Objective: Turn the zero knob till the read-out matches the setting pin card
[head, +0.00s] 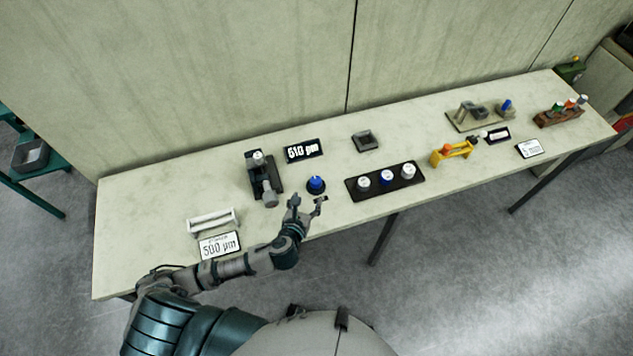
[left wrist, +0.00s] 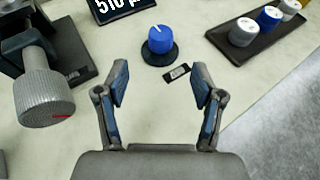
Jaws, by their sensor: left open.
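The blue zero knob (head: 316,183) stands on a dark round base on the bench; in the left wrist view the knob (left wrist: 160,40) has a white pointer line on top. The black read-out (head: 304,150) behind it shows 510 µm; its lower part also shows in the left wrist view (left wrist: 118,8). The white setting pin card (head: 219,246) at the bench's front left reads 500 µm. My left gripper (head: 308,203) is open and empty, just in front of the knob and apart from it. My right gripper is not in view.
A dark gauge stand with a grey cylinder (head: 268,192) is left of the knob. A black tray (head: 407,187) with white and blue capped pieces is to the right. A small black label (left wrist: 177,72) lies before the knob. A white holder (head: 212,221) stands behind the card.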

